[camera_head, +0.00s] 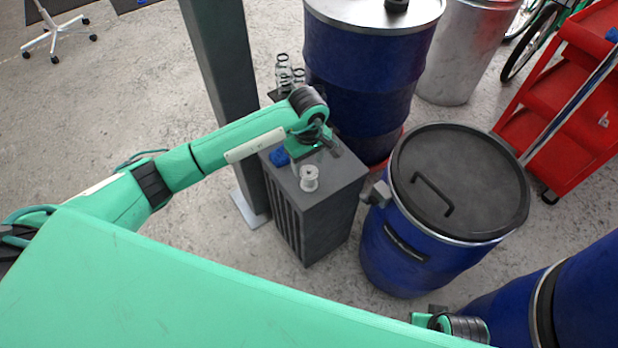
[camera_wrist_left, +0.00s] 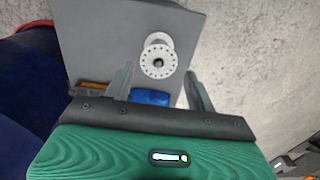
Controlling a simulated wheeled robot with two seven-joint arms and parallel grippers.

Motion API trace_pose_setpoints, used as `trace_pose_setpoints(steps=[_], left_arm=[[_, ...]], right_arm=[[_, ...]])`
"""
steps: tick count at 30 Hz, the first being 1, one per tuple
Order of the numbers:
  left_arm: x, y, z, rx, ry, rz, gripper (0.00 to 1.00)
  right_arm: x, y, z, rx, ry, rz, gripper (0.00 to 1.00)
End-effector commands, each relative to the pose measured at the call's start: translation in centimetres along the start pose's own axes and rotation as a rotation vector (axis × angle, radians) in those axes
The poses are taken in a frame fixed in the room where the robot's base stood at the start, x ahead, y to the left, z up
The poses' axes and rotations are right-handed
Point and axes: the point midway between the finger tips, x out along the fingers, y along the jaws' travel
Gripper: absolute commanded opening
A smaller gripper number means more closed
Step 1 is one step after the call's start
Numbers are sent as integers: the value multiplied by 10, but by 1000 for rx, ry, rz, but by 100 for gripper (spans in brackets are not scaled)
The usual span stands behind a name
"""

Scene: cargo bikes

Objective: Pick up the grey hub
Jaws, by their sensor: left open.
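The grey hub (camera_head: 309,177), a pale spool-shaped part with a flange ringed by small holes, stands on top of a dark grey cabinet (camera_head: 345,178). In the left wrist view the hub (camera_wrist_left: 158,50) shows beyond and between the fingertips, on the grey top. My left gripper (camera_head: 325,147) is over the cabinet's far part, behind the hub in the head view. My right gripper does not show; only part of that arm appears at bottom right.
A blue item (camera_wrist_left: 150,97) and an orange item (camera_wrist_left: 95,87) lie on the cabinet top near the left gripper. Glass bottles (camera_head: 284,75) stand behind. Blue drums (camera_head: 400,245) flank the cabinet's right side. A grey post (camera_head: 225,80) rises at its left. Open floor lies further left.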

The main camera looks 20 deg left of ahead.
Motion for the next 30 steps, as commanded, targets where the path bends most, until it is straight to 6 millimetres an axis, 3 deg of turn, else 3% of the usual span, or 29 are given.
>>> trace_pose_setpoints(steps=[12, 20, 26, 30], left_arm=[[50, 2, 2, -2, -3, 0, 56], [53, 2, 1, 0, -1, 0, 56], [53, 2, 1, -1, -1, 0, 21], [53, 2, 1, -1, -1, 1, 19]], right_arm=[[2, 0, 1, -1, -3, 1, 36], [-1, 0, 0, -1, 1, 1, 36], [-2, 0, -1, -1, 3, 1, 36], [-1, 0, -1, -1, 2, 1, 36]])
